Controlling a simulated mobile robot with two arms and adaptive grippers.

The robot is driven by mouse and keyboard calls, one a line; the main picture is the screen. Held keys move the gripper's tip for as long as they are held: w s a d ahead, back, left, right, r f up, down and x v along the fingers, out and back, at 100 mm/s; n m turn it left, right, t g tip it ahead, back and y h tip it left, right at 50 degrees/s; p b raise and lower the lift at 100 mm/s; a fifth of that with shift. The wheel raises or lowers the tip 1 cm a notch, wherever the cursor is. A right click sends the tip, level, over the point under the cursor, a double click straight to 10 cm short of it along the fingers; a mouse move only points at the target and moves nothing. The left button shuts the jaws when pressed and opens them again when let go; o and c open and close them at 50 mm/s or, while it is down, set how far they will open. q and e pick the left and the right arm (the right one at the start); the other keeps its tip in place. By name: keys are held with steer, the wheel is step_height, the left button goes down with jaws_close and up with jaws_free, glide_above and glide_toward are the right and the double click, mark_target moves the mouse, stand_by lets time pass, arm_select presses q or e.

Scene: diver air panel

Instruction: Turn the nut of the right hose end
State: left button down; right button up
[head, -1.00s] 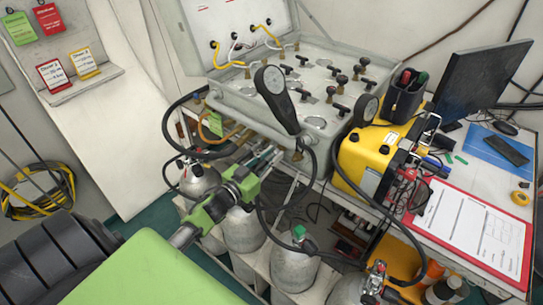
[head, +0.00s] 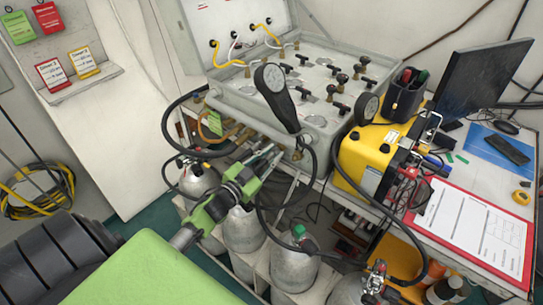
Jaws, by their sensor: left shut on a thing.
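My left gripper (head: 273,152) reaches in from the lower left to the front face of the grey air panel (head: 226,96). Its fingers are shut on a small fitting under the panel's front edge, where the hose ends sit. The nut of the right hose end is mostly hidden by the fingers. A brass fitting (head: 298,153) shows just right of the fingertips. An orange-brown hose (head: 207,127) and a black hose (head: 170,125) run at the panel's left front. My right gripper is not in view.
Grey cylinders (head: 243,232) stand below my left gripper. A yellow case (head: 365,155) and a red clipboard (head: 428,232) are on the desk at right.

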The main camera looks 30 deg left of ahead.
arm_select(q)
steer(key=m+b, duration=0.1)
steer(key=m, duration=0.3)
steer(key=shift+f+b, duration=0.15)
steer(key=shift+b, duration=0.15)
steer(key=m+b, duration=0.2)
steer(key=m, duration=0.2)
steer(key=shift+d+f+m+y, duration=0.1)
steer(key=shift+f+m+y, duration=0.05)
steer(key=shift+m+y, duration=0.2)
steer(key=m+b, duration=0.3)
steer(key=m, duration=0.2)
steer(key=shift+f+m+t, duration=0.1)
steer(key=shift+m+t, duration=0.15)
steer(key=shift+t, duration=0.05)
steer(key=m+b, duration=0.3)
steer(key=m, duration=0.1)
steer(key=shift+m, duration=0.4)
steer(key=c, duration=1.9)
jaws_free()
steer(key=shift+o, duration=0.3)
steer(key=shift+s, duration=0.15)
steer(key=shift+r, duration=0.2)
